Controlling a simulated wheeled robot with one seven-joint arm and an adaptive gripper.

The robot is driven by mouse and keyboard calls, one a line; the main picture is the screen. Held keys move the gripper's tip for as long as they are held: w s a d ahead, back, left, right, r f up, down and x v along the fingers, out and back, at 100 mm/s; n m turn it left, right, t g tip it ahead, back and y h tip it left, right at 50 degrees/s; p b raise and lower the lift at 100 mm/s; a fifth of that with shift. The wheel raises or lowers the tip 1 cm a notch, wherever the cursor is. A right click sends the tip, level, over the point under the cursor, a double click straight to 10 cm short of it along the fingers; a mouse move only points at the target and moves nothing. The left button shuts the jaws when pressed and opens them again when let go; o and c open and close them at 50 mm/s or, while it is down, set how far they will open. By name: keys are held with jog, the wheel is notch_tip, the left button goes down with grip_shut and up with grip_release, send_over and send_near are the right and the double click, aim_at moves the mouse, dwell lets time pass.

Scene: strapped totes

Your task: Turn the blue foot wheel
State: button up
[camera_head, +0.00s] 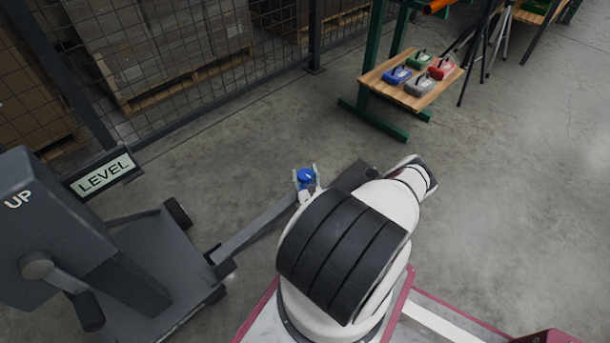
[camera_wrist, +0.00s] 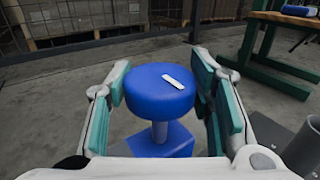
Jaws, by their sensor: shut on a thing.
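The blue foot wheel (camera_wrist: 158,97) is a round knob with a white mark on its top, on a short grey stem over a blue base (camera_wrist: 158,143). In the wrist view it stands upright between the two green-padded fingers of my gripper (camera_wrist: 162,98), which is shut on it. In the head view the wheel (camera_head: 305,175) shows small, between the fingertips of my gripper (camera_head: 306,178), at the far side of a grey beam (camera_head: 258,226). My arm hides part of the beam and whatever lies behind it.
A grey machine with a crank, an "UP" mark (camera_head: 18,199) and a "LEVEL" sign (camera_head: 104,175) stands at the left. A wire fence (camera_head: 190,110) runs behind. A wooden bench (camera_head: 392,87) with several coloured cases and a tripod (camera_head: 484,50) stand at the back right. Floor at the right is clear.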

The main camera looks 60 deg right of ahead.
jog(key=o, duration=1.2)
jog(key=v, duration=1.2)
